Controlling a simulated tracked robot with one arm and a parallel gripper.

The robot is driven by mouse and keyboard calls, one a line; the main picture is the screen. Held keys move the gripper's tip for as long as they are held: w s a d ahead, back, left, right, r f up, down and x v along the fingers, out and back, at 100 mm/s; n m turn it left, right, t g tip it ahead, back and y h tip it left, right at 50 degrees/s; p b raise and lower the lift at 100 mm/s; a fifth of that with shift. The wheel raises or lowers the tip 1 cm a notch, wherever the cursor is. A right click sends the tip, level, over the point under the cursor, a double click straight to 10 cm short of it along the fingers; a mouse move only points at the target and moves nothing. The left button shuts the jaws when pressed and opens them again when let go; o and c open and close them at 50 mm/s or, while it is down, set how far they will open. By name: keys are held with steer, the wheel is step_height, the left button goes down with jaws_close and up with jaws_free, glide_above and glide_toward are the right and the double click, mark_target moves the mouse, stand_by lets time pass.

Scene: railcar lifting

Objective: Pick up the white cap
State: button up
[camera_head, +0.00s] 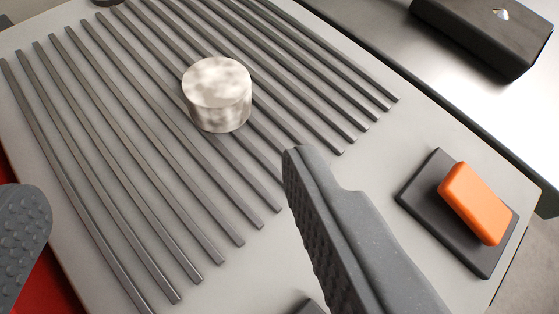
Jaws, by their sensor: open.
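The white cap (217,95) is a short cylinder with a mottled white and grey-brown surface. It stands upright on the dark ribs of a light grey board, a little above the middle of the picture. My gripper (170,185) is open, with one textured grey finger at the left edge and the other at the lower middle right. The cap lies beyond the fingertips, between their lines, and neither finger appears to touch it. Nothing is held.
The grey board (330,190) carries several parallel dark ribs (120,150). An orange block (475,203) lies on a dark pad (425,190) at the right. A black box (480,35) sits on a metal surface at the upper right. A red surface (50,285) shows at the lower left.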

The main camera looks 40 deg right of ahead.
mark_target(218, 101)
steer(key=shift+h, duration=0.3)
steer(key=x, duration=0.6)
steer(key=s+d+f+b+x, duration=0.1)
steer(key=x, duration=0.2)
steer(key=shift+f, duration=0.1)
steer(key=shift+w+d+f+b, duration=0.15)
steer(key=shift+w+f+b, duration=0.2)
steer(key=shift+w+f, duration=0.2)
steer(key=x, duration=0.4)
steer(key=shift+f+b, duration=0.15)
steer(key=shift+b, duration=0.25)
steer(key=shift+s, duration=0.1)
steer(key=c, duration=1.1)
